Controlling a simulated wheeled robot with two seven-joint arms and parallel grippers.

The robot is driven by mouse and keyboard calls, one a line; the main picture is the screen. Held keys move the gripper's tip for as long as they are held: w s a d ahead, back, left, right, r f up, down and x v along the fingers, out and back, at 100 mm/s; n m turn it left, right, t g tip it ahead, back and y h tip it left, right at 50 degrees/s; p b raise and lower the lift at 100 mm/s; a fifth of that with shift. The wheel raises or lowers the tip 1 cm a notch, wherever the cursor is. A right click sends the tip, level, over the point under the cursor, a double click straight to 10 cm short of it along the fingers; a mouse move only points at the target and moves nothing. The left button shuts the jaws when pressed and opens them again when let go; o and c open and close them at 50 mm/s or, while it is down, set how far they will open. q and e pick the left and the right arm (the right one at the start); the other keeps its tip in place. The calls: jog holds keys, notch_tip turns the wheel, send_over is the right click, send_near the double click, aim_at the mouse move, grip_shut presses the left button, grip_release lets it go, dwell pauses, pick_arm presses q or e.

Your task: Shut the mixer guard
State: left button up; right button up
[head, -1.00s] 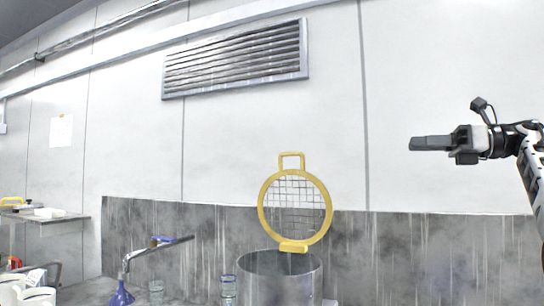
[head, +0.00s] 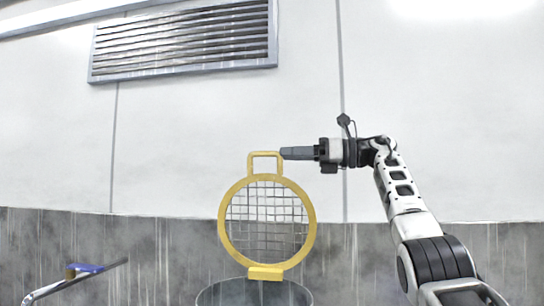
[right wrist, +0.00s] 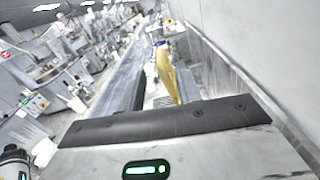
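The mixer guard (head: 226,235) is a yellow ring with wire mesh and a square handle loop (head: 265,154) on top. It stands upright, raised, on a yellow hinge block (head: 265,273) at the rim of the grey mixer bowl (head: 225,295), which the bottom of the head view cuts off. My right gripper (head: 284,153) points left, its fingertips beside the right side of the handle loop; contact cannot be told. In the right wrist view the yellow guard (right wrist: 166,68) appears between two spread grey fingers. My left gripper is not in view.
A pale wall with a louvred vent (head: 185,42) rises behind, with a grey splashback (head: 120,245) below. A tap (head: 75,278) with a blue part is at the lower left. The wrist view shows a cluttered room to the left.

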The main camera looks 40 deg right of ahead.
aim_at(272, 154)
jog(key=x, duration=0.5)
grip_shut()
